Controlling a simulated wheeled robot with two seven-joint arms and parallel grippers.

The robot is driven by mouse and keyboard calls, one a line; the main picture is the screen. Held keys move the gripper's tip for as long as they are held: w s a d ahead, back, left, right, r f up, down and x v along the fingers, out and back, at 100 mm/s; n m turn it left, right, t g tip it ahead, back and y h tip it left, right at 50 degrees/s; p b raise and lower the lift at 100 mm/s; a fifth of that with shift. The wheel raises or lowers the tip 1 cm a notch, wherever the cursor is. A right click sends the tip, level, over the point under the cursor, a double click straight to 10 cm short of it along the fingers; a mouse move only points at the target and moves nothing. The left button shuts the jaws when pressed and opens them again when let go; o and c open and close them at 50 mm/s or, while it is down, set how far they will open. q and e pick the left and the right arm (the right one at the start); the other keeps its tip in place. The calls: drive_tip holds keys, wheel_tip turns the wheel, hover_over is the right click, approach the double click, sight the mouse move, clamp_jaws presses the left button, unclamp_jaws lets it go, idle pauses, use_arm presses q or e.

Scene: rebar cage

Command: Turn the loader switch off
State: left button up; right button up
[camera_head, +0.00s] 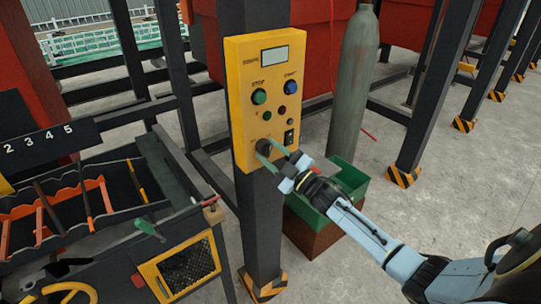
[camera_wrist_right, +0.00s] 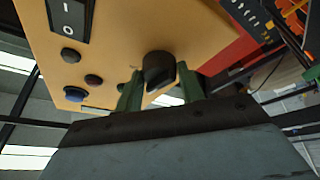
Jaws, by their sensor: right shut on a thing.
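A yellow control box (camera_head: 240,100) is fixed to a dark post. Low on its face is a black rotary knob (camera_head: 264,146); in the right wrist view the knob (camera_wrist_right: 158,70) shows between the green fingers. My right gripper (camera_head: 269,149) is at the box face, shut on the knob with one finger on each side. The wrist view shows the gripper (camera_wrist_right: 158,88) from behind. A black rocker switch (camera_head: 289,136) marked I and O (camera_wrist_right: 68,18) is beside the knob, clear of the fingers. No label naming the loader is readable. My left gripper is out of view.
Green and blue buttons (camera_head: 259,97) and a small display (camera_head: 275,55) are higher on the box. A grey gas cylinder (camera_head: 353,85) and green bin (camera_head: 348,176) stand right of the post. A dark machine with slotted trays (camera_head: 60,205) is at left.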

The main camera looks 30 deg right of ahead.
drive_tip(key=n+g+y, duration=0.1)
drive_tip(key=n, duration=0.2)
drive_tip(key=shift+d+r+n, duration=0.1)
drive_tip(key=shift+n, duration=0.3)
drive_tip(key=n+g, duration=0.1)
drive_tip(key=n, duration=0.2)
drive_tip(key=shift+r+y, duration=0.15)
drive_tip(key=shift+y, duration=0.15)
drive_tip(key=n+g+p, duration=0.1)
drive_tip(key=n, duration=0.2)
drive_tip(key=n+g+p, duration=0.1)
drive_tip(key=n, duration=0.2)
drive_tip(key=shift+d+r+g, duration=0.1)
drive_tip(key=shift+r+g, duration=0.1)
drive_tip(key=shift+g, duration=0.2)
drive_tip(key=shift+p, duration=0.3)
drive_tip(key=o, duration=1)
drive_tip(key=shift+c, duration=0.2)
